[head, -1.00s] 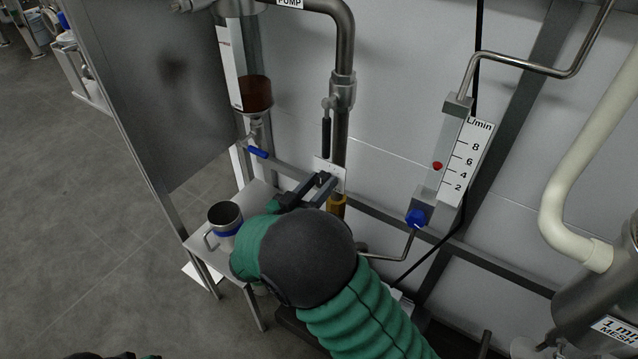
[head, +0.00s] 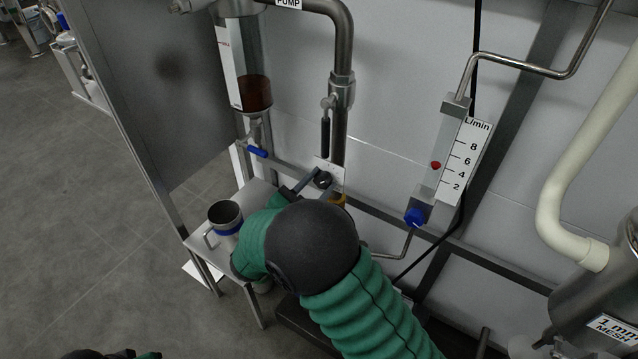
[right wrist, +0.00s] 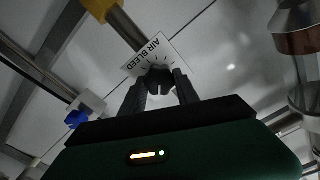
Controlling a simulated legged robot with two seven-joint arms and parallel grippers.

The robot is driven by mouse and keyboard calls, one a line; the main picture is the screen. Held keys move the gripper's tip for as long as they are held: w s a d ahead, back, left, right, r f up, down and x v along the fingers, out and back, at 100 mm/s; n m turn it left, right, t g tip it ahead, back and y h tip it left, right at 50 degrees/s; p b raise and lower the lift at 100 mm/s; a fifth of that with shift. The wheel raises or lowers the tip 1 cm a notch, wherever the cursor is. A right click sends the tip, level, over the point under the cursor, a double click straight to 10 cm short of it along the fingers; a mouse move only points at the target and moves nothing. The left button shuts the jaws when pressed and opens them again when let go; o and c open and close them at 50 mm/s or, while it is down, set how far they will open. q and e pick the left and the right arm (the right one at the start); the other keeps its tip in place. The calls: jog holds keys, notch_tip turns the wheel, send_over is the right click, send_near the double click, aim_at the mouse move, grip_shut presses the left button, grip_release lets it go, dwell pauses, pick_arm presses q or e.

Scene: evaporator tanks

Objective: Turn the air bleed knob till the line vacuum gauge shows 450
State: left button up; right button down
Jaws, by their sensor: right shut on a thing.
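The air bleed knob (head: 323,180) is small and black, on a white plate (head: 330,172) fixed to the vertical pipe. In the right wrist view the knob (right wrist: 158,77) sits in front of the plate lettered AIR BLEED (right wrist: 152,52). My right gripper (right wrist: 160,88) has a finger on each side of the knob and is shut on it. In the head view the right gripper (head: 316,183) is partly hidden behind its own wrist. The knob's pointer position cannot be read. The line vacuum gauge is in neither view. Only a dark and green bit of my left arm shows at the bottom left.
A steel jug (head: 225,217) stands on a small table (head: 200,243) left of my right arm. A blue-handled valve (head: 257,152) and a black lever (head: 325,138) are near the knob. A flowmeter (head: 448,160) with a blue knob (head: 414,217) is to the right.

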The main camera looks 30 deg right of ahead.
jog(key=shift+s+a+f+m+b, duration=0.1)
jog(key=shift+f+m+b, duration=0.1)
jog(key=shift+m+b, duration=2.6)
jog(key=shift+w+d+f+m+b, duration=0.1)
jog(key=shift+f+m+b, duration=0.05)
jog(key=shift+m+b, duration=2.6)
jog(key=shift+s+a+f+m+b, duration=0.1)
jog(key=shift+f+m+b, duration=0.1)
jog(key=shift+m+b, duration=2.55)
jog(key=shift+m+p, duration=0.8)
jog(key=shift+m, duration=0.1)
jog(key=c, duration=0.9)
grip_release()
jog(key=shift+r, duration=0.2)
